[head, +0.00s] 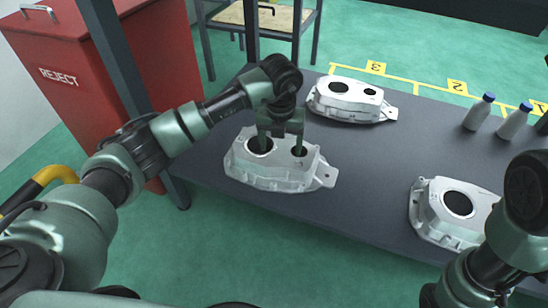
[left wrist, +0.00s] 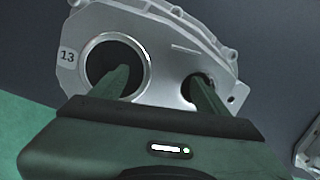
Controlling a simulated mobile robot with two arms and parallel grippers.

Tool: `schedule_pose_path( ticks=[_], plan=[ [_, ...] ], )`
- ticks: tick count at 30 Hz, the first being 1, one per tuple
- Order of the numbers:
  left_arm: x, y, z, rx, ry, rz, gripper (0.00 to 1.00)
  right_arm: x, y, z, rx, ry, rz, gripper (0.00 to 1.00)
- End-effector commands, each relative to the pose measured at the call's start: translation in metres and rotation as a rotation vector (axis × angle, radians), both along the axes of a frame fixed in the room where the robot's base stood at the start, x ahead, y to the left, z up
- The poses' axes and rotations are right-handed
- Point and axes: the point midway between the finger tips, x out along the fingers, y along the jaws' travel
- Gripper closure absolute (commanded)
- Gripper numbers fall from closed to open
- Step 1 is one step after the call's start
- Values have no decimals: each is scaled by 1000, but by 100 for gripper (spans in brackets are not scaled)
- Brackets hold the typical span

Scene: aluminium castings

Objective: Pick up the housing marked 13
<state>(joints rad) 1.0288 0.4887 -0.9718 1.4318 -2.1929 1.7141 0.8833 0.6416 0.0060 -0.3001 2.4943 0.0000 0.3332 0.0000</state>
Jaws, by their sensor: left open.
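The housing marked 13 (head: 275,178) is a pale cast aluminium part with one large and one small round opening, lying at the near left part of the dark table. Its label 13 (left wrist: 67,56) is readable in the left wrist view, left of the large opening. My left gripper (head: 281,147) is over this housing, pointing down, open. One finger lines up with the large opening and the other with the small one, with the web between them. How deep the fingertips reach cannot be told. My right arm shows at the lower right; its gripper is out of view.
A similar housing (head: 350,103) lies behind on the table (head: 400,150), and another (head: 435,225) lies at the right near the front edge. Two grey bottles with blue caps (head: 478,112) stand at the back right. A red REJECT bin (head: 110,70) stands left of the table.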

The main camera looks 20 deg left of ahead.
Motion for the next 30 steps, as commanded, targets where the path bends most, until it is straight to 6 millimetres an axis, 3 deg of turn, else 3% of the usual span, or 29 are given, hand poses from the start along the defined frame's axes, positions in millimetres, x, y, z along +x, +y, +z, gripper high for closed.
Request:
schedule_pose_path(
  ticks=[3,9,18,26,30],
  plan=[
    [0,-2,-16,0,1,0,25,-14,0,-5,-1,-38,-1,100],
    [2,-4,-46,-1,1,0,25,-13,1,-33,-1,-33,-1,100],
    [4,-4,-47,-1,-1,0,25,-12,1,-33,-1,-33,-1,100],
    [4,-3,-47,-1,0,0,97,-13,1,-33,-2,-34,-1,100],
    [4,-3,-47,0,0,1,100,-13,1,-33,-2,-34,-1,100]
  ],
)
